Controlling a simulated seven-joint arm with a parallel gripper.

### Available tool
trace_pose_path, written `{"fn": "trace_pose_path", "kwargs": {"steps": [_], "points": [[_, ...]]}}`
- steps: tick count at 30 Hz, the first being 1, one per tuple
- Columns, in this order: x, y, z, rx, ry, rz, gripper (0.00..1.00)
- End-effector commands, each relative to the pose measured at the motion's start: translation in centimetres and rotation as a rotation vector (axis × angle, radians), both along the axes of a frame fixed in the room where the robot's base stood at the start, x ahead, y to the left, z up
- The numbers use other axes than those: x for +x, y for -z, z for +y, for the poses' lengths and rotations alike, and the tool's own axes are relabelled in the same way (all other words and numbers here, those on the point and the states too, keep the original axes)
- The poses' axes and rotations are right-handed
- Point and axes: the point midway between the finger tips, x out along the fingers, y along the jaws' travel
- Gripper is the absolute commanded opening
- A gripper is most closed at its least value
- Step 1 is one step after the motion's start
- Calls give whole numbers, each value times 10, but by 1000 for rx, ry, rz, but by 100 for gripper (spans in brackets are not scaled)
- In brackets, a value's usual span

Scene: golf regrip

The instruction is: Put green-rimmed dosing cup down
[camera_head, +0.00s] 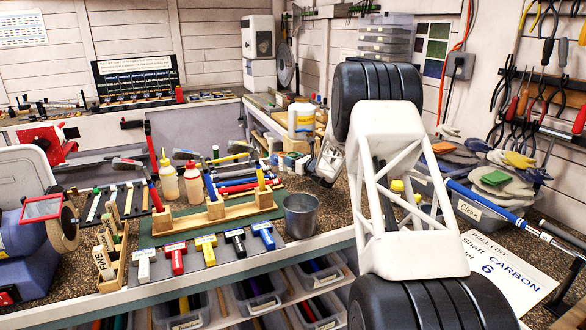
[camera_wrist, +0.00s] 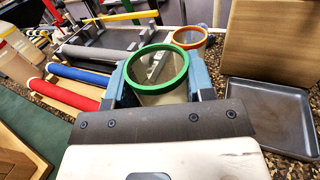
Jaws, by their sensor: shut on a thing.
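The green-rimmed dosing cup (camera_wrist: 158,72) is between the blue fingers of my gripper (camera_wrist: 158,88) in the wrist view. The gripper is shut on it, and I look down over its open mouth; it looks clear and empty. Its base is hidden by the gripper, so I cannot tell whether it touches the bench. An orange-rimmed cup (camera_wrist: 190,38) stands just beyond it, slightly right. In the head view my arm covers much of the area around my gripper, and I cannot make out the green-rimmed cup there.
A dark shallow tray (camera_wrist: 272,112) and a wooden board or box (camera_wrist: 270,45) are at the right in the wrist view. Red and blue grips (camera_wrist: 72,96) lie at the left. In the head view a metal cup (camera_head: 301,214) stands near the bench's front edge.

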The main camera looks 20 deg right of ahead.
Motion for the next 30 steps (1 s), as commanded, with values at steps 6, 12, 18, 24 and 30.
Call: {"fn": "trace_pose_path", "kwargs": {"steps": [6, 12, 18, 24, 30], "points": [[0, 8, 0, 1, 0, 1, 23], [0, 28, 0, 0, 0, 2, 23], [0, 35, 0, 0, 0, 0, 23], [0, 35, 0, 0, 0, 0, 23], [0, 39, 0, 0, 0, 0, 50]]}}
